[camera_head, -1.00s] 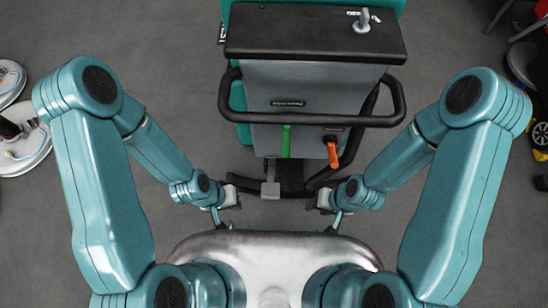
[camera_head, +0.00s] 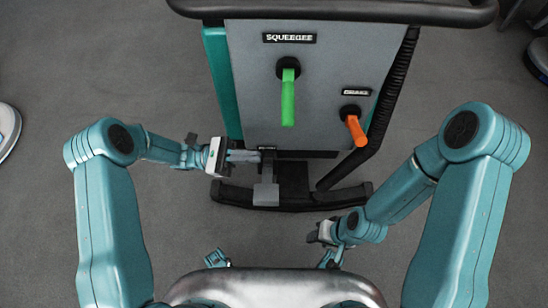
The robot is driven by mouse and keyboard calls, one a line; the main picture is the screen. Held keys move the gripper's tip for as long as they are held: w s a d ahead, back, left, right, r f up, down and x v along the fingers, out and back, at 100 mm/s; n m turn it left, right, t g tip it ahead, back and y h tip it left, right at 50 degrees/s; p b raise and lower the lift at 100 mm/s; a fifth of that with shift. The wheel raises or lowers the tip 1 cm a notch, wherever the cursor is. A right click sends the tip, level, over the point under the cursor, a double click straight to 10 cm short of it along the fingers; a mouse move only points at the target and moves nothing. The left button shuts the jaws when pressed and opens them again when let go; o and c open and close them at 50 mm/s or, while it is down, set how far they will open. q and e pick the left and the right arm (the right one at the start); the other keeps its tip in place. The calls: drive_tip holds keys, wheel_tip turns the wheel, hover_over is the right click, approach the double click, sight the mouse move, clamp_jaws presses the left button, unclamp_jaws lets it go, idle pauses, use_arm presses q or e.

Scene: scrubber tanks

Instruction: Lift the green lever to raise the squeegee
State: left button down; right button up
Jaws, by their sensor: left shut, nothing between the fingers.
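The green lever (camera_head: 288,98) hangs downward from a black round pivot on the grey rear panel (camera_head: 325,70) of the scrubber, under a "SQUEEGEE" label (camera_head: 289,38). My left gripper (camera_head: 257,156) is shut and empty. It points right, below and left of the lever's lower end, apart from the lever in the picture. My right gripper (camera_head: 320,233) is low, right of centre, well below the panel; its fingers are too small to judge.
An orange lever (camera_head: 355,130) sits right of the green one. A black handlebar (camera_head: 340,12) crosses above the panel. A grey pedal (camera_head: 266,193) and a black curved bar (camera_head: 235,194) are low at the machine's base. Grey floor is open at both sides.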

sight(288, 101)
use_arm(q)
drive_tip(key=w+a+h, duration=0.1)
drive_tip(key=w+a+r+h+b, duration=0.1)
drive_tip(key=a, duration=0.1)
drive_tip(key=shift+w+m+h, duration=0.2)
drive_tip(key=shift+m+h, duration=0.1)
use_arm(e)
wheel_tip(288, 101, down, 3)
drive_tip(key=shift+f, duration=0.1)
use_arm(q)
drive_tip(key=r+b+x, duration=0.1)
drive_tip(key=x, duration=0.5)
drive_tip(key=a+r+b+x, duration=0.1)
drive_tip(key=x, duration=0.5)
drive_tip(key=shift+s+r+b, duration=0.3)
drive_tip(key=shift+s+b, duration=0.1)
use_arm(e)
drive_tip(key=shift+w+d+f, duration=0.1)
drive_tip(key=shift+w+f, duration=0.05)
drive_tip(key=shift+f, duration=0.4)
drive_tip(key=shift+w+d+f, duration=0.1)
drive_tip(key=shift+f, duration=0.4)
